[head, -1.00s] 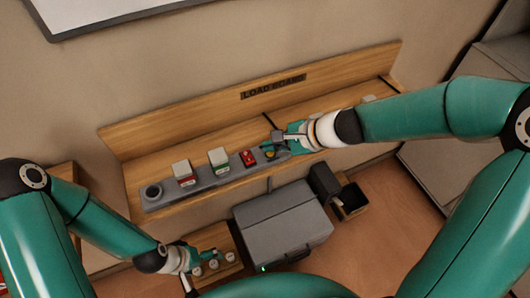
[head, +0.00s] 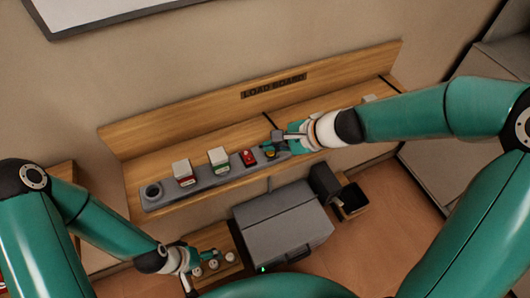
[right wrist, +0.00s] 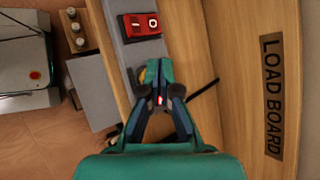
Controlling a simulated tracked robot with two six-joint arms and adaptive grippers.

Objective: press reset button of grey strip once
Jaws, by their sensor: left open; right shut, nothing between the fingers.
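The grey strip (head: 207,180) lies along the wooden shelf; its near part also shows in the right wrist view (right wrist: 113,22). A red rocker switch (head: 248,158) sits on it, marked I and O in the right wrist view (right wrist: 142,25). My right gripper (head: 268,149) is shut and empty, with its fingertips over the strip's right end, beyond the red switch. In the right wrist view its closed fingertips (right wrist: 157,70) cover what lies below, so I cannot see the reset button clearly or tell contact. My left gripper (head: 212,256) is open, low at the left.
Two pale blocks, one with a red front (head: 182,172) and one with a green front (head: 218,159), stand on the strip. A grey case (head: 282,222) and a dark open bin (head: 351,203) are below. A wooden tray (head: 207,238) is near my left gripper.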

